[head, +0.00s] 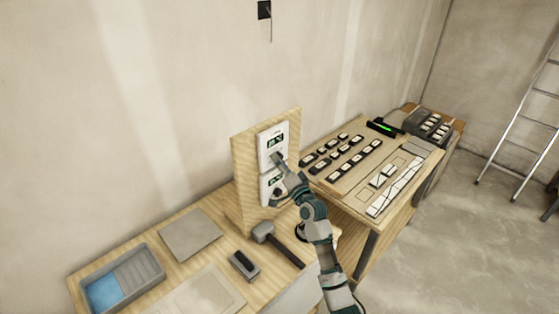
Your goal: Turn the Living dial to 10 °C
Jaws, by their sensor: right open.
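Two white thermostat units with small dark displays are mounted one above the other on an upright wooden board (244,165). The upper unit (267,138) shows its display clearly. The lower unit (266,186) is partly covered by my right arm. The labels are too small to read, so I cannot tell which is Living. My right gripper (279,160) is open at the lower part of the upper unit and hides the dial area there. I cannot tell whether it touches. My left gripper is not in view.
The wooden bench holds a grey tray with blue contents (103,294), a flat grey tile (190,235), a dark block-shaped tool (245,265) and a mallet (279,243). A second table (335,190) with several switch-like parts stands at right. A ladder (527,115) leans farther right.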

